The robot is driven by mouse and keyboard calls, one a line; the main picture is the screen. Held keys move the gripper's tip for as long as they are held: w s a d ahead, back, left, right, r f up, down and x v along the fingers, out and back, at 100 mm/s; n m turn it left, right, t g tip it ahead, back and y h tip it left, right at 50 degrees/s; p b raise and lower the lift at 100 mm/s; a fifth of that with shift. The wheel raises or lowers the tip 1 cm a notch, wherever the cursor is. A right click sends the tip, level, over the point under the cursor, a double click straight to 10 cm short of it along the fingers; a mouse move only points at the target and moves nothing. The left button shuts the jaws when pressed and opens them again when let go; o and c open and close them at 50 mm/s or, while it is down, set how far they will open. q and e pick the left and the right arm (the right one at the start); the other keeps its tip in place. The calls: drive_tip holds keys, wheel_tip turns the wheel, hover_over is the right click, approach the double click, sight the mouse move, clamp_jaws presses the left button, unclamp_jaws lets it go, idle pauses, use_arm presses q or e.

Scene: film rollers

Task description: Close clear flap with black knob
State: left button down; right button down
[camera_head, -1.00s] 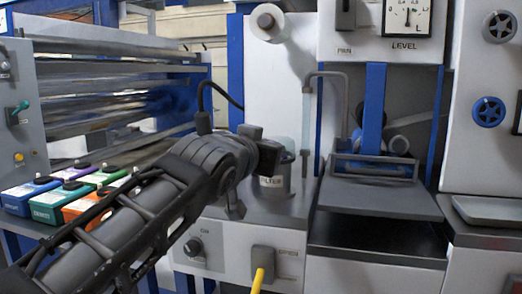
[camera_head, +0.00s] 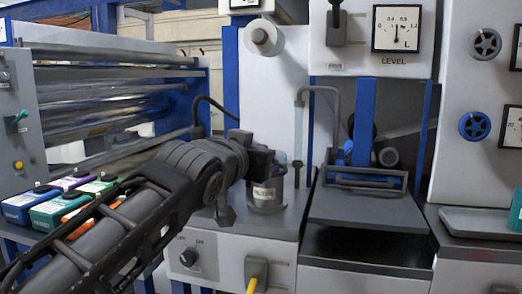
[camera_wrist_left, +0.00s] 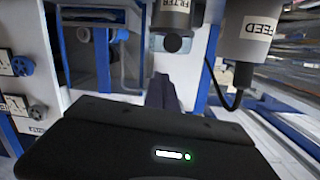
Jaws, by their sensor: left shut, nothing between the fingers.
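A narrow clear panel (camera_head: 298,130) stands upright beside the bent grey pipe, with a small black knob (camera_head: 297,164) low on it; I cannot be sure that this is the flap. My left gripper (camera_head: 270,162) is shut and empty in front of the labelled filter canister (camera_head: 267,196), partly hiding it. In the left wrist view the shut fingers (camera_wrist_left: 163,90) point away from the dark gripper body. There the filter canister (camera_wrist_left: 174,18) shows with a black knob beyond the fingers. Whether the fingers touch anything is unclear. My right gripper is not in view.
A grey cover (camera_head: 368,208) with a blue-framed roller unit lies right of the pipe. Coloured cartridges (camera_head: 62,207) sit at the left behind my arm. A tray (camera_head: 478,220) and a teal item (camera_head: 516,212) are at the right edge. A feed canister (camera_wrist_left: 250,32) hangs close in the wrist view.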

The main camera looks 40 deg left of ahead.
use_arm(q)
drive_tip(key=s+d+f, duration=0.1)
drive_tip(key=s+f, duration=0.2)
drive_tip(key=s, duration=0.4)
drive_tip(key=shift+d+f, duration=0.35)
drive_tip(key=shift+f, duration=0.05)
